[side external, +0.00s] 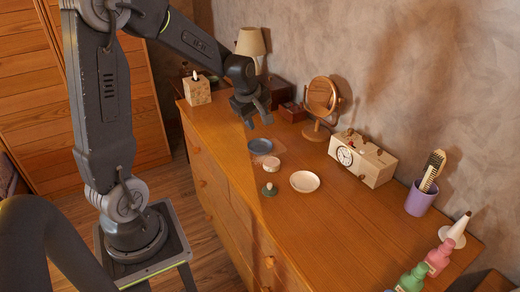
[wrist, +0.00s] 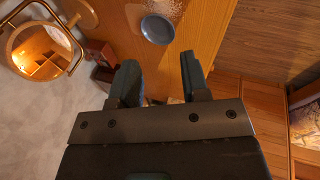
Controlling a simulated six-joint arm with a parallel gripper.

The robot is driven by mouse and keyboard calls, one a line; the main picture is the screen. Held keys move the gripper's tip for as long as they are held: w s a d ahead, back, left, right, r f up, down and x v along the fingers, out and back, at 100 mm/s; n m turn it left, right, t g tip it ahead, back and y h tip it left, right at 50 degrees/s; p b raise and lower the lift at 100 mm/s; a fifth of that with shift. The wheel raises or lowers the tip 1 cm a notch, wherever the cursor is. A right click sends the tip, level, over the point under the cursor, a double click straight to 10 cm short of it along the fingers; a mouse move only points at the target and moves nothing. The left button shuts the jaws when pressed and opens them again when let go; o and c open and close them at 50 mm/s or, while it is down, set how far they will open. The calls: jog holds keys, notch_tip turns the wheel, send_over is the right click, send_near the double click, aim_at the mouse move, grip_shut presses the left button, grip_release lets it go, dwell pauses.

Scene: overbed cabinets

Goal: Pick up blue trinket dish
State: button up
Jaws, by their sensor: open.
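The blue trinket dish (side external: 260,146) is a small round dish lying flat on the wooden dresser top (side external: 350,220), near its front edge. It also shows in the wrist view (wrist: 157,29), beyond my fingertips and near the top of the picture. My gripper (side external: 252,108) is above the dresser, above and slightly left of the dish in the side view. In the wrist view my gripper (wrist: 160,80) has its two fingers apart with nothing held between them. The dish is not touched by the fingers.
A round mirror (side external: 319,103), a clock box (side external: 362,158) and wooden boxes (side external: 293,111) stand towards the wall.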

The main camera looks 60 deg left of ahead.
jog(key=w+a+f+n, duration=0.1)
jog(key=a+f+n, duration=0.5)
jog(key=a+f, duration=0.15)
send_over(255, 153)
jog(key=s, duration=0.2)
jog(key=shift+g, duration=0.4)
jog(key=f, duration=0.6)
jog(key=shift+w+d+f, duration=0.1)
jog(key=shift+d+f, duration=0.25)
jog(key=shift+f, duration=0.05)
jog(key=shift+x, duration=2.95)
jog(key=shift+w+a, duration=0.1)
jog(key=shift+a, duration=0.05)
grip_shut()
